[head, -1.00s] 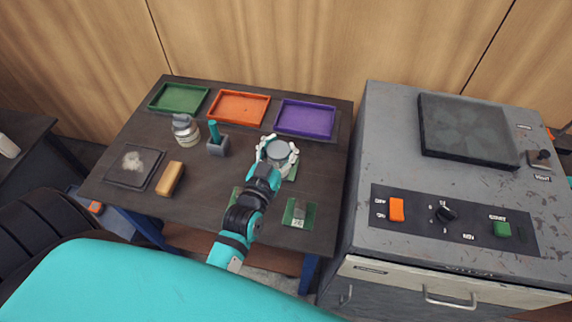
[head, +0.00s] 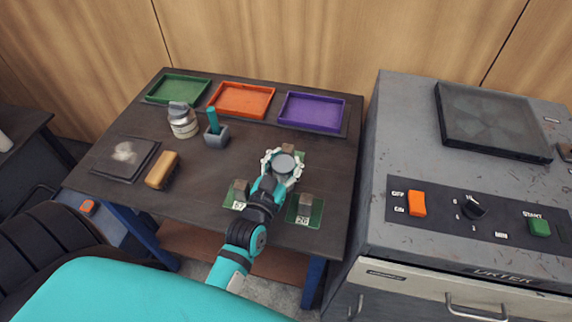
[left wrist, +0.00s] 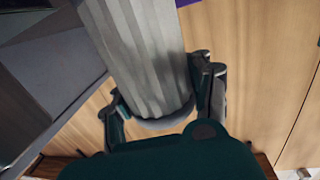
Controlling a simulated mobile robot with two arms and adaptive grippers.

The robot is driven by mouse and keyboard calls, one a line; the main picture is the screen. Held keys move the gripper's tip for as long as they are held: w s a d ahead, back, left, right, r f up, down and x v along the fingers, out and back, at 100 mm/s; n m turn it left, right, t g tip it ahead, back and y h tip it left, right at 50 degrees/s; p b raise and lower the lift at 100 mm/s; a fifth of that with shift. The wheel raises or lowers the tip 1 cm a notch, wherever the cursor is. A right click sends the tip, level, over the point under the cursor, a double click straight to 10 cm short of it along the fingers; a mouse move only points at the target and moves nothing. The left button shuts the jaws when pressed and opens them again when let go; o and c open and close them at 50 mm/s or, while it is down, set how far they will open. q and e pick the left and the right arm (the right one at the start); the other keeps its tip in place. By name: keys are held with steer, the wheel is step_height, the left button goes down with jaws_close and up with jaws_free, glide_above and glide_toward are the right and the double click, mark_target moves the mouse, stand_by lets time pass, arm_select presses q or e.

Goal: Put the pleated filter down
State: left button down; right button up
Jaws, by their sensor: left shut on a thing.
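My left gripper (head: 283,165) is shut on the pleated filter, with its fingers around the sides. In the head view I see the filter's round grey end (head: 285,163) from above. In the left wrist view its pale pleated side (left wrist: 140,50) shows, with a finger on either side. My right gripper is not in view.
Green (head: 178,89), orange (head: 241,99) and purple (head: 313,111) trays line the table's back. A jar (head: 182,122), a grey holder with a teal handle (head: 216,136), a brush (head: 162,170) and a dark pad (head: 124,156) stand left. A grey machine (head: 376,150) is right.

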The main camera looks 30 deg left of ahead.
arm_select(q)
steer(key=shift+f, duration=0.1)
steer(key=c, duration=0.5)
jaws_free()
